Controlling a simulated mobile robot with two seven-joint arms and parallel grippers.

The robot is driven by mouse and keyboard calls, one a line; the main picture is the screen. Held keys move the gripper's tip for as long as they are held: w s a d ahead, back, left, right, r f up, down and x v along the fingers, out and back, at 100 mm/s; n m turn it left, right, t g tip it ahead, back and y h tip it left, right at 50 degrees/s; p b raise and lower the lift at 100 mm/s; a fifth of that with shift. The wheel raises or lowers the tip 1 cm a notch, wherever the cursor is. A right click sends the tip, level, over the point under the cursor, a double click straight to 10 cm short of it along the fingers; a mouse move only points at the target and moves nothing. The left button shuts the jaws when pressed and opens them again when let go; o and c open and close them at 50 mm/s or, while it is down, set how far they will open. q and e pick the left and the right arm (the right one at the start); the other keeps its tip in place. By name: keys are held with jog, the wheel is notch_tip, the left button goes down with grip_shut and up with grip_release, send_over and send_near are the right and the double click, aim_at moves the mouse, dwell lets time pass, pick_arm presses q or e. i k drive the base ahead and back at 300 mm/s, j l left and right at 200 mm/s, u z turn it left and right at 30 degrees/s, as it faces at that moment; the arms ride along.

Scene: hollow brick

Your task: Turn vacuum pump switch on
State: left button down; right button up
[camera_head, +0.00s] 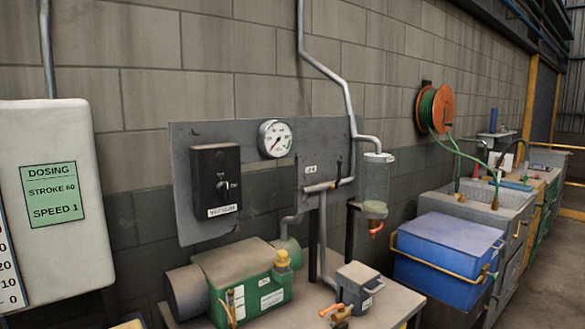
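A dark switch box (204,163) is mounted on the left part of a grey wall panel (182,205). A small pale switch lever (221,184) sits at the middle of its front face. A white label (222,210) is at the bottom of the box; its small text is hard to read. I cannot tell which setting the lever is in. A green pump with a grey motor (240,281) stands on a bench below the panel. Neither of my grippers is in view.
A round gauge (275,139) and a clear vessel (376,182) are right of the switch box. A pale dosing cabinet (55,165) stands at the left. A blue cooler (440,262) sits right of the bench (395,305). The space before the box looks clear.

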aim_at(223, 188)
jog(key=u, duration=0.8)
jog(key=k+l+u, duration=0.1)
jog(key=l+u, duration=0.15)
jog(key=u, duration=0.2)
jog(key=k+l+u, duration=0.2)
jog(key=u, duration=0.2)
jog(key=i+l, duration=0.3)
jog(key=l, duration=0.1)
